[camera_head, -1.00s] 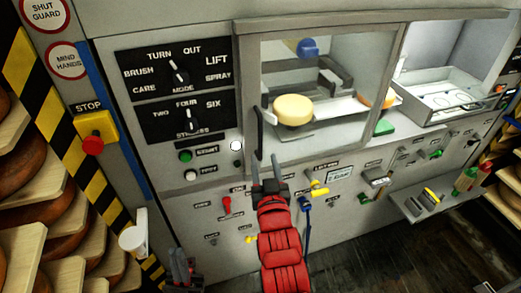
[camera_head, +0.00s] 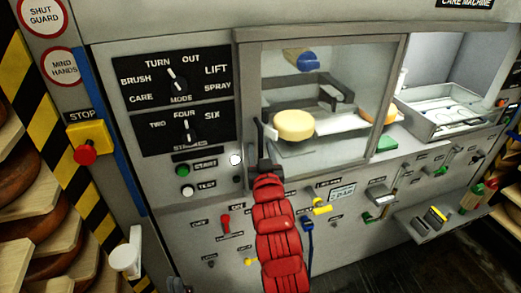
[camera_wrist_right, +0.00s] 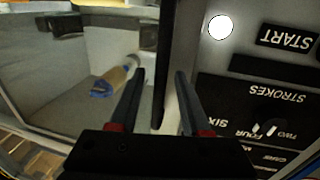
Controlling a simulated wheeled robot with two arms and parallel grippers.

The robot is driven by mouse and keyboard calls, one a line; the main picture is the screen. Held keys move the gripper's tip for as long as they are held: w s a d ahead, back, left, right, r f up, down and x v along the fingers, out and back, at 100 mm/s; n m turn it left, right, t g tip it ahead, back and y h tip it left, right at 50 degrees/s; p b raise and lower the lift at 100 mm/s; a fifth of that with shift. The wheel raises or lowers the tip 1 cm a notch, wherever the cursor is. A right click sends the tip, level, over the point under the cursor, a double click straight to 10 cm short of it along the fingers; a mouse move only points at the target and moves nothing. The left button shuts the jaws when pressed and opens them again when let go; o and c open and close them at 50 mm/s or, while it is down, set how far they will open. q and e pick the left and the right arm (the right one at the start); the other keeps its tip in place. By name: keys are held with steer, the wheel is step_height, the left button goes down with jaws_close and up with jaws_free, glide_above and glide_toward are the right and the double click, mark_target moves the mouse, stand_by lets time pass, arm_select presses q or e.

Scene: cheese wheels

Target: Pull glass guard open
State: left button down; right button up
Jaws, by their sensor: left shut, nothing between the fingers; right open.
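The glass guard (camera_head: 372,75) is a framed clear pane over the machine's front opening, and it looks closed. Its black upright handle (camera_wrist_right: 164,60) is at the pane's left edge. My right gripper (camera_head: 264,143), on the red arm, is at this handle. In the right wrist view the right gripper (camera_wrist_right: 158,80) is open, with one finger on each side of the handle, and the handle runs between them without visible grip. In the head view the fingers partly hide the handle. My left gripper (camera_head: 178,287) barely shows at the bottom left edge, away from the guard.
A yellow cheese wheel (camera_head: 294,124) sits behind the glass. A knob panel (camera_head: 178,95) is left of the guard, with a red stop button (camera_head: 85,153) further left. Levers, including a red one (camera_head: 226,224), line the front below. A metal tray (camera_head: 445,100) is at right.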

jaws_close()
stand_by(1.4)
